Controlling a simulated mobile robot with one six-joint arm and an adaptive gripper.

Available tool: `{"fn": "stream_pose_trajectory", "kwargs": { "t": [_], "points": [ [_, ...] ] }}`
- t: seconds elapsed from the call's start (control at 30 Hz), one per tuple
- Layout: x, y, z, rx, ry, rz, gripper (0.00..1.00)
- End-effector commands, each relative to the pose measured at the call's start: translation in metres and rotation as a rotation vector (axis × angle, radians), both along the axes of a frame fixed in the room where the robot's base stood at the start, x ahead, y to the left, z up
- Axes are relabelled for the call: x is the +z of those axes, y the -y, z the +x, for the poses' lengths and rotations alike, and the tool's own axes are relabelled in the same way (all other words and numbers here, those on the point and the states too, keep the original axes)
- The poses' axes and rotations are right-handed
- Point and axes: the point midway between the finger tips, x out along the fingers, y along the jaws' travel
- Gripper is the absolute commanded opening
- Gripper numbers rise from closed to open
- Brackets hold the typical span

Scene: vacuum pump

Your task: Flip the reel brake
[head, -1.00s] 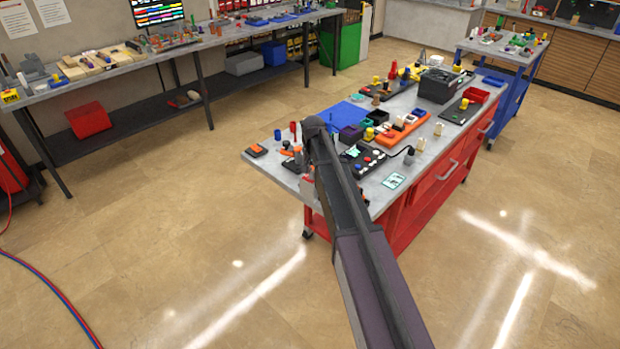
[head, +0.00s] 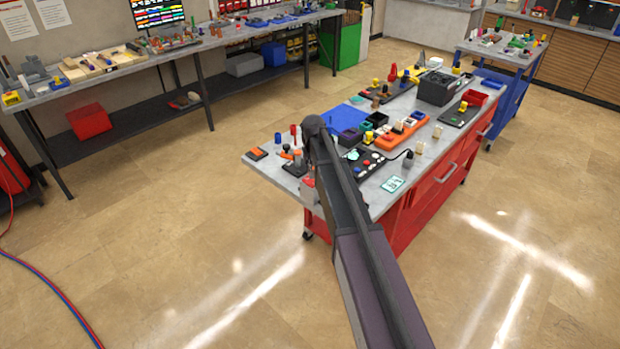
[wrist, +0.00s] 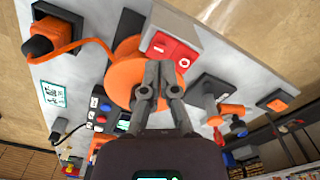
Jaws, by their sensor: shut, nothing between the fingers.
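In the wrist view an orange cable reel (wrist: 122,72) stands on the grey bench top, its orange cord running to a black plug (wrist: 38,46). A red block (wrist: 172,52) with a white ring mark sits beside the reel. I cannot tell which part is the brake. My gripper (wrist: 160,70) is shut and empty. Its fingertips are over the edge of the reel and the red block, and overlap both in the picture; contact cannot be told. In the head view my arm hides the reel and the gripper's fingers.
An orange-handled tool (wrist: 211,108) and a black base with an orange top (wrist: 276,102) stand beside the gripper. A black button panel (head: 368,162) lies near the reel. The red bench (head: 432,190) is crowded on top; the floor around it is clear.

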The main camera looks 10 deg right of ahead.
Motion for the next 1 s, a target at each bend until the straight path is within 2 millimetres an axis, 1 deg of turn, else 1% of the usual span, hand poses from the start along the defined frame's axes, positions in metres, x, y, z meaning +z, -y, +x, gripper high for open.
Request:
{"fn": "stream_pose_trajectory", "kwargs": {
  "t": [0.03,0.7,1.0],
  "points": [
    [0.006,0.0,0.0,0.0,0.0,0.0,0.0],
    [0.043,0.0,0.0,0.0,0.0,0.0,0.0],
    [0.045,0.0,0.0,0.0,0.0,0.0,0.0]
  ]
}}
